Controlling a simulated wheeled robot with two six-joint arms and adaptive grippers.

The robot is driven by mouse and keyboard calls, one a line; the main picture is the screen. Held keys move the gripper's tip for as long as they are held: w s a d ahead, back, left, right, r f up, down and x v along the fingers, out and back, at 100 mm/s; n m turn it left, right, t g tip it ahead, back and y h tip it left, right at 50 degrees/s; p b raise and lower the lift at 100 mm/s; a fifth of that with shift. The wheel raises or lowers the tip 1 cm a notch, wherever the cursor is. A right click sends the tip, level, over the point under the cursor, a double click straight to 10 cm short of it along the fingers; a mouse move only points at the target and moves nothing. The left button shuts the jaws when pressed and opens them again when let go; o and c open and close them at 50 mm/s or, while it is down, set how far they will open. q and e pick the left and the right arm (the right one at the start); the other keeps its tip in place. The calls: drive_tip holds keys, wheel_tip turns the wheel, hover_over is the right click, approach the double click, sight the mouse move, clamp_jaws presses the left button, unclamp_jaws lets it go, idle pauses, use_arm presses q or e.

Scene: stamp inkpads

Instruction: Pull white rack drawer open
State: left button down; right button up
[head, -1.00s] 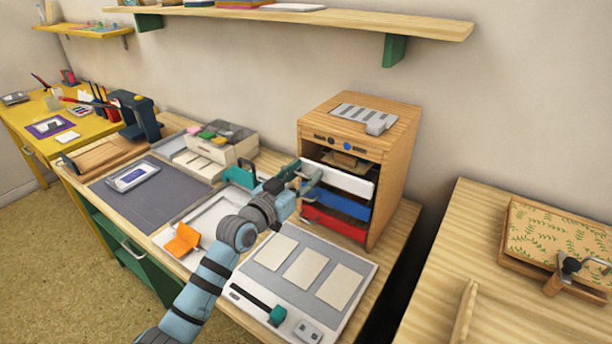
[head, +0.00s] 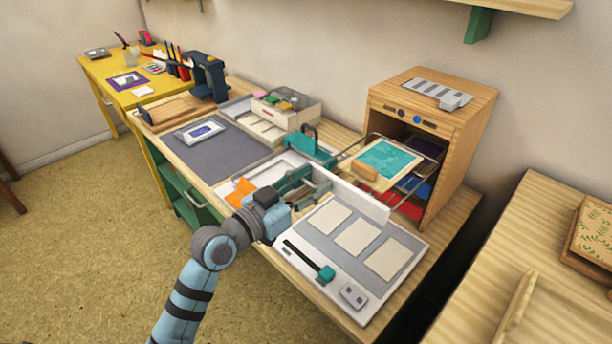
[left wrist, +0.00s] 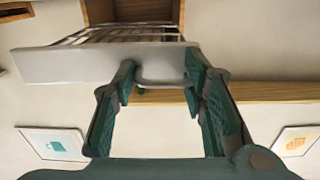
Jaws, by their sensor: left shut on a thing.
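The white rack drawer (head: 362,200) is pulled well out of the wooden rack cabinet (head: 462,135). Behind its white front, a wire rack carries a teal print (head: 383,160) and a small wooden block (head: 365,171). My left gripper (head: 308,184) is at the drawer's front, shut on its handle. In the left wrist view, the grey bar handle (left wrist: 162,84) on the white front sits between the fingers of the gripper (left wrist: 160,92). My right gripper is not in view.
A grey board with blank cards (head: 368,238) lies in front of the cabinet. A teal press tool (head: 310,147) and an inkpad box (head: 290,108) stand to the left. An orange folded piece (head: 240,192) lies near my arm.

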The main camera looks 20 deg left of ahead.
use_arm(q)
drive_tip(key=shift+s+a+r, duration=0.15)
drive_tip(key=shift+a+r, duration=0.05)
drive_tip(key=shift+r, duration=0.05)
drive_tip(key=c, duration=1.1)
unclamp_jaws()
drive_tip(key=shift+a, duration=0.1)
